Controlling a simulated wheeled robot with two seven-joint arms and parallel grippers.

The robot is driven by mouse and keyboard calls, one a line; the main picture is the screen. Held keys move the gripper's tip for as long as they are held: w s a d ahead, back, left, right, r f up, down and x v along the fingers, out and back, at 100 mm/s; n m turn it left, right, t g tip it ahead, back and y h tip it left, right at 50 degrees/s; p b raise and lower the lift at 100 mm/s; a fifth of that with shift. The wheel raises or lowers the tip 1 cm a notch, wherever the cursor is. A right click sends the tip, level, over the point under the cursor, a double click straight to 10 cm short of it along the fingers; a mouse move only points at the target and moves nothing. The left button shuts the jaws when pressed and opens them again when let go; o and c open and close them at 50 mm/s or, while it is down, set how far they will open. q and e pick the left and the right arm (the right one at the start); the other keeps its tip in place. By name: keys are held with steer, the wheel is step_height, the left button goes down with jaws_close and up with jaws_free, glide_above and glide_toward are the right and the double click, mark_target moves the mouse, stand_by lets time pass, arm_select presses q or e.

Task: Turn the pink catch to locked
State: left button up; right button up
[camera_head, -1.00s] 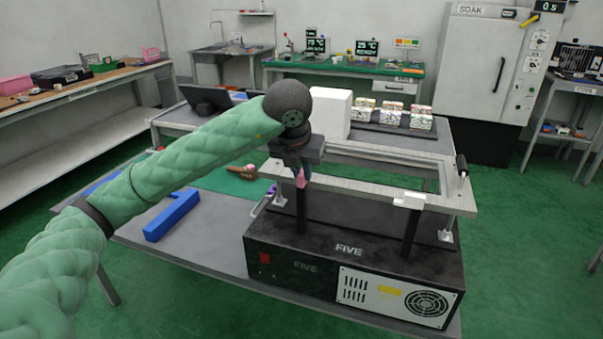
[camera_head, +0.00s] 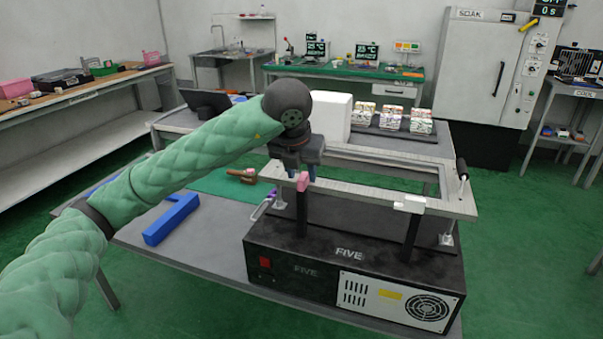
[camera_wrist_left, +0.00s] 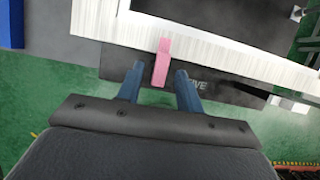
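The pink catch (camera_head: 303,182) is at the near left part of the pale metal frame (camera_head: 375,190), above a dark post of the black FIVE unit. In the left wrist view the catch (camera_wrist_left: 161,63) is a short narrow bar running over the frame's edge. My left gripper (camera_head: 303,172) is just above the catch, pointing down. In the wrist view its blue fingers (camera_wrist_left: 159,70) are apart, one on each side of the catch, with a gap to both. I cannot read a locked mark. My right gripper is in neither view.
The black FIVE unit (camera_head: 350,270) stands under the frame. A purple-handled lever (camera_head: 263,206) is left of it. A blue block (camera_head: 171,219) and a brown-handled tool (camera_head: 243,175) lie farther left. A white box (camera_head: 331,115) stands behind.

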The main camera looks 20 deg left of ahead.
arm_select(q)
steer(key=v, duration=0.7)
stand_by(0.3)
